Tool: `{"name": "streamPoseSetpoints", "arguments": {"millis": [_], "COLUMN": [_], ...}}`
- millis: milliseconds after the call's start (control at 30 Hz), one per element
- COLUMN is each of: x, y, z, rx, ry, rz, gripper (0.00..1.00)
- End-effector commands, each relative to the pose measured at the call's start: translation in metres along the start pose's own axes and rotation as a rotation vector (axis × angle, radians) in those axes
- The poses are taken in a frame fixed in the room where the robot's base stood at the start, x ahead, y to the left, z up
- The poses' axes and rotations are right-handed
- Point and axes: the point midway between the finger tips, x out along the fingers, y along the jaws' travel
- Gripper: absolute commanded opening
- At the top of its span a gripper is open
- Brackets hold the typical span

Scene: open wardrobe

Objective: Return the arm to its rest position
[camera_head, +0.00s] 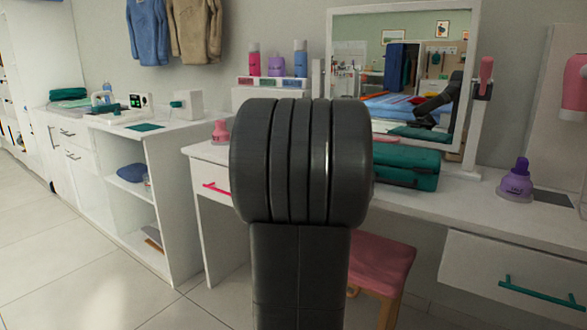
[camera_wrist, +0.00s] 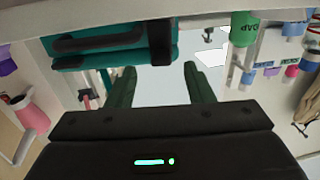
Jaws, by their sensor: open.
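My arm's dark grey link fills the middle of the head view and hides the space behind it. My gripper does not show directly there. In the wrist view my gripper (camera_wrist: 160,82) has its two dark green fingers spread apart with nothing between them. A teal case (camera_head: 408,172) lies on the white dressing table (camera_head: 510,225), partly behind my arm. A teal case with a dark handle (camera_wrist: 97,46) also shows in the wrist view, just beyond the left finger. Part of a dark arm is reflected in the mirror (camera_head: 400,75).
A purple bottle (camera_head: 516,182) stands on the table at right. A pink stool (camera_head: 381,263) stands below it. A white shelf unit (camera_head: 165,200) is at left, with free tiled floor (camera_head: 60,270) before it. A green bottle (camera_wrist: 243,38) is right of the fingers in the wrist view.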

Motion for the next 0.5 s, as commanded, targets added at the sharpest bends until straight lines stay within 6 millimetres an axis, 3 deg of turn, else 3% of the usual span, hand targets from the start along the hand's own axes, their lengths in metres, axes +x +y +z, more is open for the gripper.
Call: {"name": "streamPoseSetpoints", "arguments": {"millis": [200,500], "x": [-0.034,-0.05], "y": [-0.001,0.0], "z": [-0.002,0.0], "rx": [0.0,-0.001], "ry": [-0.001,0.0], "rz": [-0.001,0.0], "gripper": [0.47,0.47]}}
